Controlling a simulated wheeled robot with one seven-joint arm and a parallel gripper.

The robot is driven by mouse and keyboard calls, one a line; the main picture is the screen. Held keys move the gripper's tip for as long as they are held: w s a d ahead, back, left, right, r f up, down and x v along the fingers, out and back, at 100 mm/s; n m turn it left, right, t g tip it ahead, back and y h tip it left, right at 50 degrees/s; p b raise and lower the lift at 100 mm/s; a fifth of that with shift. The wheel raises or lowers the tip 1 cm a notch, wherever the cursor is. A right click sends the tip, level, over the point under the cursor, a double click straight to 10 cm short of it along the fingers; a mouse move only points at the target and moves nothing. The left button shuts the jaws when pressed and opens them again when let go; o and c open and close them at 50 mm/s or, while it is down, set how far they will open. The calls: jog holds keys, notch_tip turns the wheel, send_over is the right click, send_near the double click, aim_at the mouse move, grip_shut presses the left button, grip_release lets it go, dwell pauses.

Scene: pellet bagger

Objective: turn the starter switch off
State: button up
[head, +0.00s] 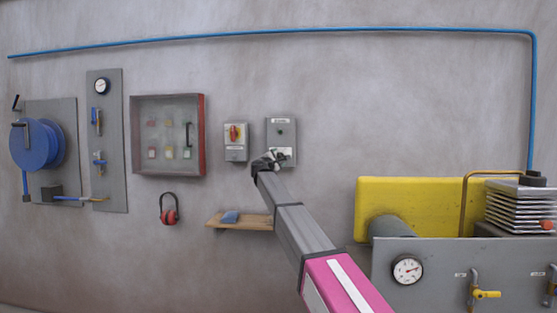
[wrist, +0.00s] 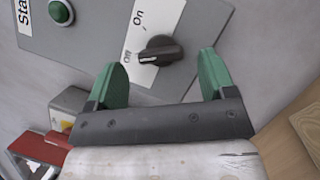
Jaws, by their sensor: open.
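The starter box (head: 281,128) is a grey box on the wall, also filling the top of the wrist view (wrist: 85,45). It has a green button (wrist: 61,12) and a black rotary switch knob (wrist: 160,51) on a white plate marked "On" and "Off". The knob's bar lies roughly crosswise in the wrist view, its left end by the "Off" mark. My gripper (wrist: 163,62) is open, its green fingers apart on either side of the knob, with no visible contact. In the head view my gripper (head: 266,163) covers the box's lower left part.
A grey box with a red and yellow rotary handle (head: 236,135) is close on the left. A red-edged cabinet (head: 203,135) is further left. Below are a wooden shelf (head: 258,224) with a blue item (head: 230,217) and red earmuffs (head: 169,215).

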jog(key=v, duration=0.9)
jog(key=shift+f, duration=0.1)
